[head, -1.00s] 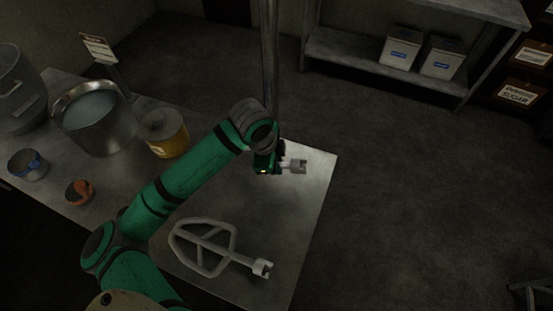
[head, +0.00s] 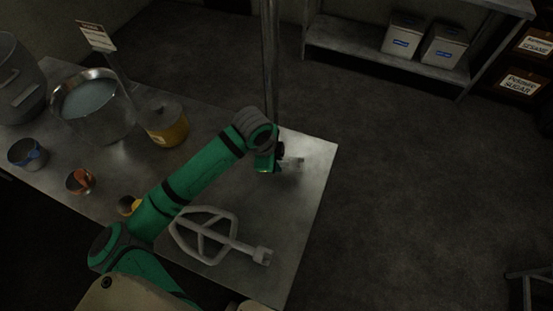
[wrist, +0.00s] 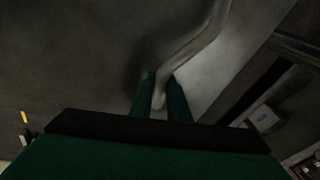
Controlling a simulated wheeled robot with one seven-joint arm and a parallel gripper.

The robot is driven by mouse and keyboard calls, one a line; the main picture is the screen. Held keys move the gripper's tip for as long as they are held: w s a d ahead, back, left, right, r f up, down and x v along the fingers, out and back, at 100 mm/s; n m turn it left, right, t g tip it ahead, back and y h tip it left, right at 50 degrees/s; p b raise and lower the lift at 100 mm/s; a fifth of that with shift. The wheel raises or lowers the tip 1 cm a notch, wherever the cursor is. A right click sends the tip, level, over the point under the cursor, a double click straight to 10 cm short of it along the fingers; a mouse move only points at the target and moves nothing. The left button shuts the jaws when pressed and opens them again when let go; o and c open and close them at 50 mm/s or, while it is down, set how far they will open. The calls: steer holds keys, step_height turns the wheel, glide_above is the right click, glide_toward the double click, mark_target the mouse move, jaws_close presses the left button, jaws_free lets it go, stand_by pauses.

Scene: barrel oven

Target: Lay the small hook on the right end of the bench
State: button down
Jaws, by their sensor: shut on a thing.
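The small hook (wrist: 197,42) shows in the wrist view as a pale grey curved rod. My gripper (wrist: 160,92) is shut on it, with its end between the two green fingers. In the head view my gripper (head: 272,163) is over the right end of the bench (head: 310,205). A dim grey end of the hook (head: 293,163) sticks out to the right of my gripper. My arm and gripper hide the rest there. I cannot tell whether the hook touches the bench top.
A large flat beater (head: 207,237) lies on the bench's near right part. A yellow tub (head: 164,123), a steel bowl (head: 88,110), a blue-marked cup (head: 27,153) and an orange-marked cup (head: 80,181) stand to the left. A post (head: 270,55) rises behind the bench.

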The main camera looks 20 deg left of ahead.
steer(key=shift+d, duration=0.2)
steer(key=shift+a+f, duration=0.1)
steer(key=shift+f, duration=0.35)
steer(key=c, duration=1.6)
jaws_free()
steer(key=shift+f, duration=0.1)
steer(key=v, duration=1.1)
steer(key=shift+w, duration=0.1)
